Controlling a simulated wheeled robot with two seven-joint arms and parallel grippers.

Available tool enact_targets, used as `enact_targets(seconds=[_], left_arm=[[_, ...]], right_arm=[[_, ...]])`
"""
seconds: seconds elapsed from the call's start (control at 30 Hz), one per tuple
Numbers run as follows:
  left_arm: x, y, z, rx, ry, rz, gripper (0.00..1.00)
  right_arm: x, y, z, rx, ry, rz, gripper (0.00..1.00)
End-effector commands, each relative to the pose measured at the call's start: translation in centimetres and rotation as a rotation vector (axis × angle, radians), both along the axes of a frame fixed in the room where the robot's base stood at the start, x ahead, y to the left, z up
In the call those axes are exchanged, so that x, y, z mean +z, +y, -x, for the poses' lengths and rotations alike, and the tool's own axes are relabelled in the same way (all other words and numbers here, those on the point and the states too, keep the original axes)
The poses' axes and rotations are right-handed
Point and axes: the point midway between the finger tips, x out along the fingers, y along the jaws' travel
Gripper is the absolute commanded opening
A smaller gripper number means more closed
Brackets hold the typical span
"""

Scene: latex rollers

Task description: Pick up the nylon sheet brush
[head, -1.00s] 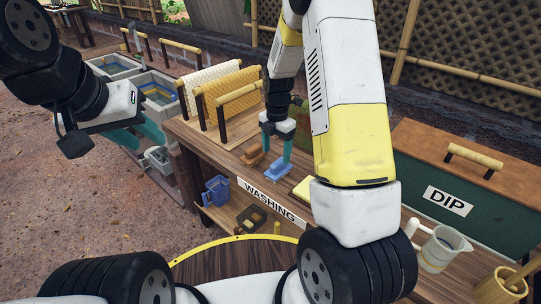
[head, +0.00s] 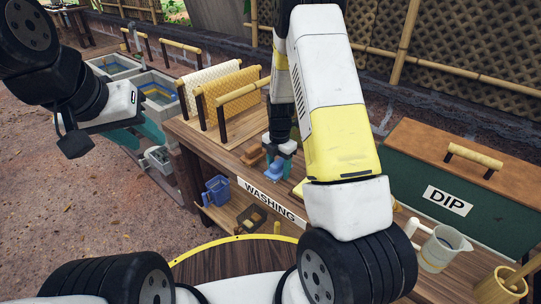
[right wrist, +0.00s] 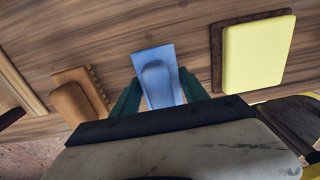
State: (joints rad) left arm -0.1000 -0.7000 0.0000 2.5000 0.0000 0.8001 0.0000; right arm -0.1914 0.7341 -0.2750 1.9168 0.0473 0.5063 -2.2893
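A blue brush, which I take to be the nylon sheet brush (head: 274,173), lies on the wooden washing table near its front edge. In the right wrist view the blue brush (right wrist: 158,80) shows a raised grip on a flat base. My right gripper (head: 278,160) is over it, with its teal fingers apart on either side; the right wrist view shows this gripper (right wrist: 160,100) open around the brush's near end. Whether a finger touches it I cannot tell. My left gripper (head: 135,135) hangs far left, away from the table; its opening is unclear.
A brown brush (right wrist: 80,98) lies left of the blue one. A yellow block (right wrist: 258,52) on a dark brown base lies to the right. Racks (head: 222,105) of sheets stand behind. A green DIP box (head: 450,190) and a jug (head: 443,247) are at the right.

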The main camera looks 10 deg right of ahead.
Motion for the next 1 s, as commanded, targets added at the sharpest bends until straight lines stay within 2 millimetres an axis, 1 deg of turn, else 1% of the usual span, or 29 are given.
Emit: enact_targets(seconds=[0.03, 0.17, 0.2, 0.43, 0.57, 0.67, 0.83, 0.87, 0.9, 1.0], left_arm=[[0.0, 0.0, 0.0, 0.0, 0.0, 0.0, 0.36], [0.0, 0.0, 0.0, 0.0, 0.0, 0.0, 0.36], [0.0, 0.0, 0.0, 0.0, 0.0, 0.0, 0.36], [0.0, 0.0, 0.0, 0.0, 0.0, 0.0, 0.36], [0.0, 0.0, 0.0, 0.0, 0.0, 0.0, 0.36], [0.0, 0.0, 0.0, 0.0, 0.0, 0.0, 0.36], [0.0, 0.0, 0.0, 0.0, 0.0, 0.0, 0.36], [0.0, 0.0, 0.0, 0.0, 0.0, 0.0, 0.36], [0.0, 0.0, 0.0, 0.0, 0.0, 0.0, 0.36], [0.0, 0.0, 0.0, 0.0, 0.0, 0.0, 0.36]], right_arm=[[0.0, 0.0, 0.0, 0.0, 0.0, 0.0, 0.41], [0.0, 0.0, 0.0, 0.0, 0.0, 0.0, 0.15], [0.0, 0.0, 0.0, 0.0, 0.0, 0.0, 0.07], [0.1, 0.0, 0.0, 0.0, 0.0, 0.0, 0.06], [0.5, 0.0, 0.0, 0.001, -0.001, -0.001, 0.06], [1.3, 0.0, -0.1, 0.001, -0.002, -0.002, 0.06], [3.5, 0.0, -0.1, 0.0, -0.003, -0.001, 0.06], [3.9, 0.1, 0.1, 0.001, -0.001, -0.001, 0.06], [3.7, 0.6, 1.1, 0.003, 0.003, -0.001, 0.06], [3.9, 1.5, 3.2, 0.003, 0.002, -0.001, 0.06]])
